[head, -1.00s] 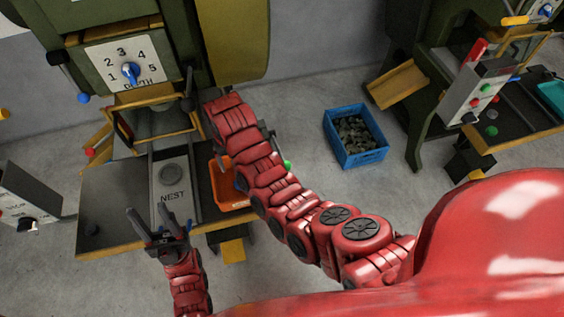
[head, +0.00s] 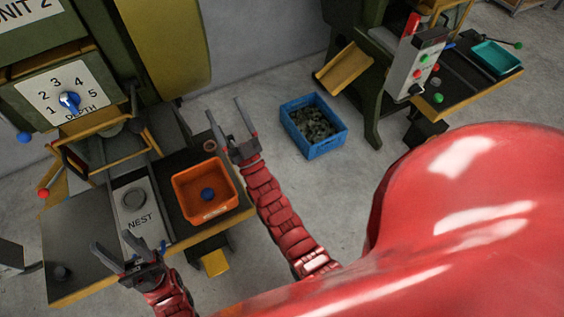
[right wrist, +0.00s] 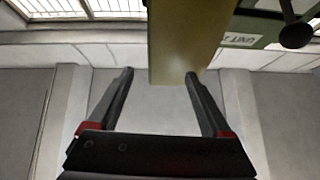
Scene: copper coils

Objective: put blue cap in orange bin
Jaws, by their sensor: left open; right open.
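The blue cap (head: 208,194) lies inside the orange bin (head: 187,214), which stands on the dark bench to the right of the plate marked NEST. My left gripper (head: 120,249) is open and empty over the front of the bench, below the NEST plate (head: 137,207). My right gripper (head: 229,128) is open and empty, raised to the upper right of the bin. In the right wrist view my right gripper (right wrist: 160,80) shows two spread fingers with nothing between them.
A green press with a depth dial (head: 69,101) stands behind the bench. A blue crate (head: 322,150) of dark pieces sits on the floor. A second machine (head: 417,62) with a teal tray (head: 496,57) stands at the upper right.

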